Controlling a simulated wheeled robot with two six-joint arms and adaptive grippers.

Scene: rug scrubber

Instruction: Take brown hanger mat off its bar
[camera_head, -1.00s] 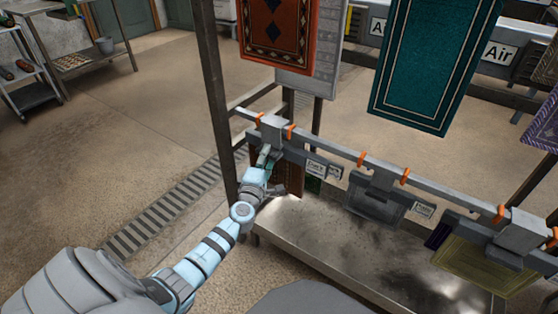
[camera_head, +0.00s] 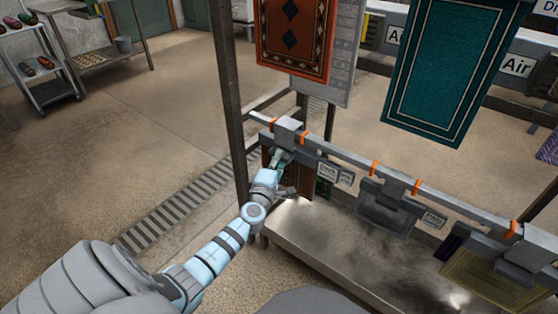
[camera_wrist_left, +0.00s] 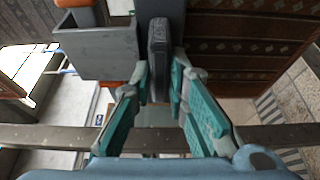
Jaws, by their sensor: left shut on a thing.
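My left gripper (camera_head: 281,160) is at the hanger, just below the bar. In the left wrist view, the teal fingers (camera_wrist_left: 159,98) are on either side of the hanger's dark upright tab (camera_wrist_left: 158,45), shut on it. A brown patterned mat surface (camera_wrist_left: 235,70) shows just right of the fingers. My right gripper is not in view.
Further along the bar hang a grey hanger (camera_head: 385,205) and an olive mat (camera_head: 490,280). A metal tray table (camera_head: 335,245) is below. A dark post (camera_head: 228,100) stands close left of the hanger. A red mat (camera_head: 293,40) and a teal mat (camera_head: 455,70) hang behind.

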